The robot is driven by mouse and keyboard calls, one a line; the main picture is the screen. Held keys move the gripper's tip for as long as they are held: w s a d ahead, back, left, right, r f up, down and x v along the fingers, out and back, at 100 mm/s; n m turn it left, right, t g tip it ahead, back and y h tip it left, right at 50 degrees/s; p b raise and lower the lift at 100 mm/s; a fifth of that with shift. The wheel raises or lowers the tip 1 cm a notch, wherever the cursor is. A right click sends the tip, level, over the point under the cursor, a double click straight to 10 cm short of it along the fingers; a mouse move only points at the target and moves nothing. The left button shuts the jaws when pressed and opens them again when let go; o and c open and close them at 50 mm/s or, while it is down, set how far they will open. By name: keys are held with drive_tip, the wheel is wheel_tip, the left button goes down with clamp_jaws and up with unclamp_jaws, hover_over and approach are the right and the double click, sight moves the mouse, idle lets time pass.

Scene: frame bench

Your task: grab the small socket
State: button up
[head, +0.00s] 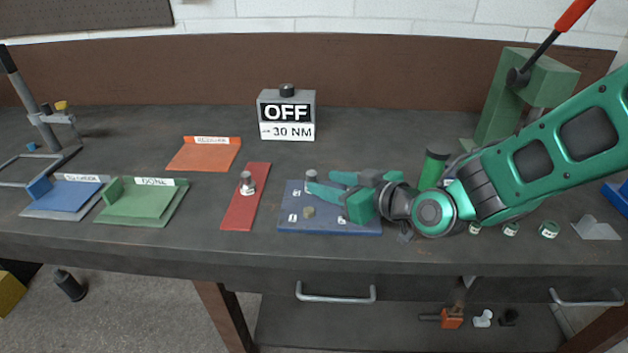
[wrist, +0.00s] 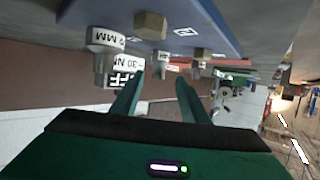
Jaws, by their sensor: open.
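A silver socket (head: 311,177) stands at the back left of a blue numbered plate (head: 330,228). In the wrist view, which is upside down, a socket (wrist: 104,48) with a label ending in MM is close at the left, outside my fingers. Another silver socket (head: 247,184) stands on a red mat (head: 240,213); a labelled socket (wrist: 167,67) shows farther off between the fingertips in the wrist view. I cannot tell which is the small one. My gripper (head: 321,182) is open and empty, pointing left low over the plate, its fingers (wrist: 159,80) apart.
A brass hex post (head: 308,212) stands on the plate; another hex post (wrist: 150,25) is close in the wrist view. The OFF box (head: 287,117) is behind. A green cylinder (head: 435,168) stands right of my gripper. Bench between green tray (head: 140,205) and red mat is clear.

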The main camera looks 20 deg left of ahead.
sight(316, 179)
drive_tip(key=shift+x, duration=3.4)
drive_tip(key=shift+w+d, duration=0.1)
drive_tip(key=shift+w, duration=0.1)
clamp_jaws()
